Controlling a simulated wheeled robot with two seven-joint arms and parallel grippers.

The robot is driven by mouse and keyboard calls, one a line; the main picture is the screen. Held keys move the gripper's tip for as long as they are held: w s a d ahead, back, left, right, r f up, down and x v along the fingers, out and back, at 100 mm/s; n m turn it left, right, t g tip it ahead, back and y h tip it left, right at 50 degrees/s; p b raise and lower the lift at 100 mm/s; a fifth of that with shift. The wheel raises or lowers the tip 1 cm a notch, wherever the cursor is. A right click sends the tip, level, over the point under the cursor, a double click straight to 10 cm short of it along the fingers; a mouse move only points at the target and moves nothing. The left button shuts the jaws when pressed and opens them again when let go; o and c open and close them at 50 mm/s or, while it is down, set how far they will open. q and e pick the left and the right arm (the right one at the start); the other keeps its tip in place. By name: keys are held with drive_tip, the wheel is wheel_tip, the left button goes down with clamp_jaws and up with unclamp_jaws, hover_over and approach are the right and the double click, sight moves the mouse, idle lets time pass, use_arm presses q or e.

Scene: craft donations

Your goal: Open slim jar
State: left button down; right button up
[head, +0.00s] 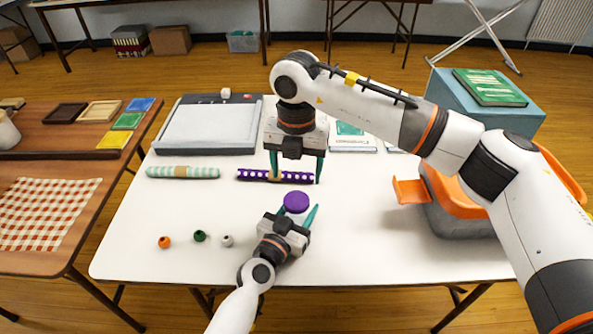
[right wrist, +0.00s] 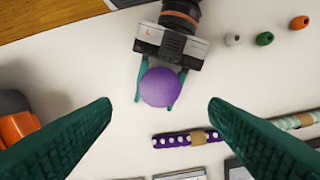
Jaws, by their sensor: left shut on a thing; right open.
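The slim jar shows only as a round purple lid (head: 297,201) from above; its body is hidden beneath. In the right wrist view the lid (right wrist: 161,87) lies between the green fingers of my left gripper (head: 299,210), which is shut on the jar near the table's middle. My right gripper (head: 296,179) is open and empty, pointing down above and beyond the jar. In the right wrist view its two fingers (right wrist: 160,106) are spread wide, with the lid visible between them and not touched.
Behind the jar lie a purple dotted roll (head: 248,174) and a pale green striped roll (head: 160,172). Orange (head: 164,242), green (head: 199,236) and white (head: 227,240) beads sit at front left. A grey and orange container (head: 455,213) stands at right. The front right table area is clear.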

sight(297, 200)
drive_tip(key=m, duration=0.5)
drive_tip(key=shift+m, duration=0.4)
drive_tip(key=shift+f+m, duration=0.2)
drive_tip(key=shift+m, duration=0.2)
wheel_tip(297, 200, down, 8)
drive_tip(key=shift+r, duration=0.2)
